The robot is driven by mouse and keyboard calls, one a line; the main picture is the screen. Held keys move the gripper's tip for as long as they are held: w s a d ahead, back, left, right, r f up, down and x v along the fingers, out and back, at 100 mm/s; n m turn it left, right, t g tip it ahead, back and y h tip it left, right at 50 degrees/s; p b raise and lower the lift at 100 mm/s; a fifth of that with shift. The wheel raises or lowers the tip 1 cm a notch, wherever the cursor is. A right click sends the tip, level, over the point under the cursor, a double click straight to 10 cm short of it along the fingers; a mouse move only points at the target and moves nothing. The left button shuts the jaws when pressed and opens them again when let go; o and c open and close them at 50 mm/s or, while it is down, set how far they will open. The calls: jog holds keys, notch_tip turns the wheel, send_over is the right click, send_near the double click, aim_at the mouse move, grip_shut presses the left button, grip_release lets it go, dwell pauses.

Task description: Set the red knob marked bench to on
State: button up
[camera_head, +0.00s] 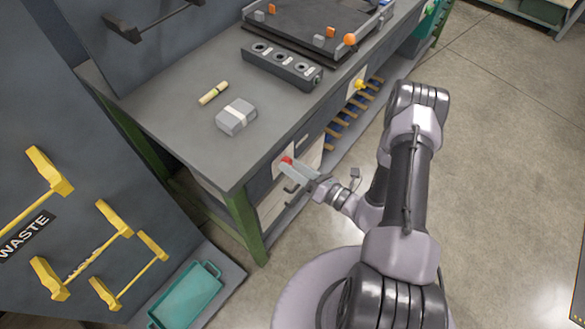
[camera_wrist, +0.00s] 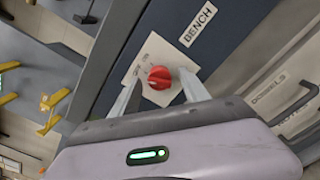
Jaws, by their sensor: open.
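The red knob (camera_wrist: 159,77) sits on a pale square plate on the bench's front panel, beside a white label reading BENCH (camera_wrist: 198,26). In the wrist view my gripper (camera_wrist: 160,88) is open, with one finger on each side of the knob. Whether the fingers touch it I cannot tell. In the head view the red knob (camera_head: 287,160) shows at the bench's front edge, with my gripper (camera_head: 290,171) right at it. Small lettering on the plate is too blurred to read fully, and my gripper hides the plate's lower part.
A grey bench top (camera_head: 170,105) holds a grey box (camera_head: 237,117), a yellow-green stick (camera_head: 213,93) and a block with round sockets (camera_head: 282,67). A yellow knob (camera_head: 360,84) is farther along the front. A drawer handle (camera_wrist: 294,104) is right of my gripper. Open floor lies right.

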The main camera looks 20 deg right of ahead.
jog(key=shift+w+a, duration=0.15)
jog(key=shift+w, duration=0.1)
grip_shut()
jog(key=m+p, duration=0.2)
jog(key=m, duration=0.6)
jog(key=shift+m, duration=0.6)
dwell(0.4)
